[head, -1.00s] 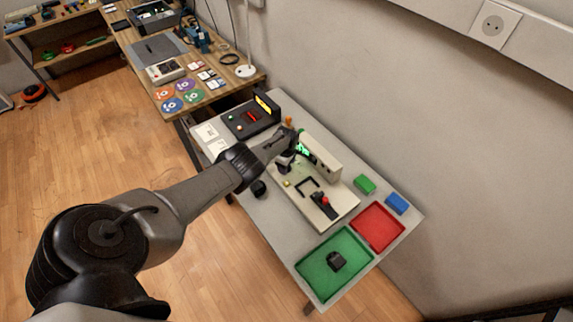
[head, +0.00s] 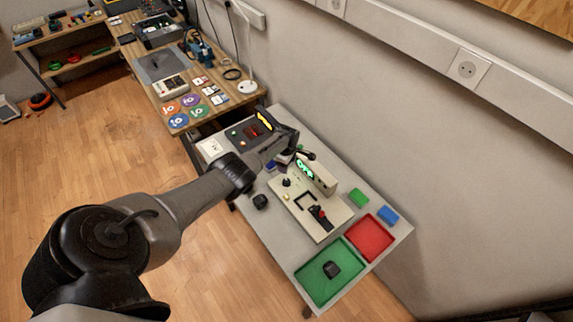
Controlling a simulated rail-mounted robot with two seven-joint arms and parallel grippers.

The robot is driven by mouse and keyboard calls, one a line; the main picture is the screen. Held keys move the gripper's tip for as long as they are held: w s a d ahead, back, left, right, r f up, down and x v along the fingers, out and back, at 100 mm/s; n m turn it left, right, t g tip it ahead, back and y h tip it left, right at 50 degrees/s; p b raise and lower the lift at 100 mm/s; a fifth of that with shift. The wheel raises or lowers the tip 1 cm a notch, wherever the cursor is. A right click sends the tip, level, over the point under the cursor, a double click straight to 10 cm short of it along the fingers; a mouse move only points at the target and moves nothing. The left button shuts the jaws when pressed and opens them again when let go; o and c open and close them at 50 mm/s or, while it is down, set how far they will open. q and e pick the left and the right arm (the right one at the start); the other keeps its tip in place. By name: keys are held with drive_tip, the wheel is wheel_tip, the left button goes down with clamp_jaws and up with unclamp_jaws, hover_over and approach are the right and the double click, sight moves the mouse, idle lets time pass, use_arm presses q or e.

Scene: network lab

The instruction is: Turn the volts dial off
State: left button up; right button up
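No dial marked volts can be read at this size. The beige instrument (head: 322,180) with a green lit display stands on the table, behind a beige board (head: 309,215). A dark panel (head: 247,134) with a yellow display and a red light lies behind my arm. My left arm reaches in from the left. Its gripper (head: 298,151) is above the table, between the dark panel and the instrument. The fingers are small and dark, and I cannot tell their opening or any contact. My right gripper is not in view.
A green tray (head: 308,284) holding a black piece, a red tray (head: 366,246), and green (head: 358,198) and blue (head: 388,215) blocks are at right. A black knob (head: 261,201) lies at the table's front.

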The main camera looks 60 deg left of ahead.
use_arm(q)
drive_tip(key=shift+r+p, duration=0.35)
drive_tip(key=shift+r, duration=0.5)
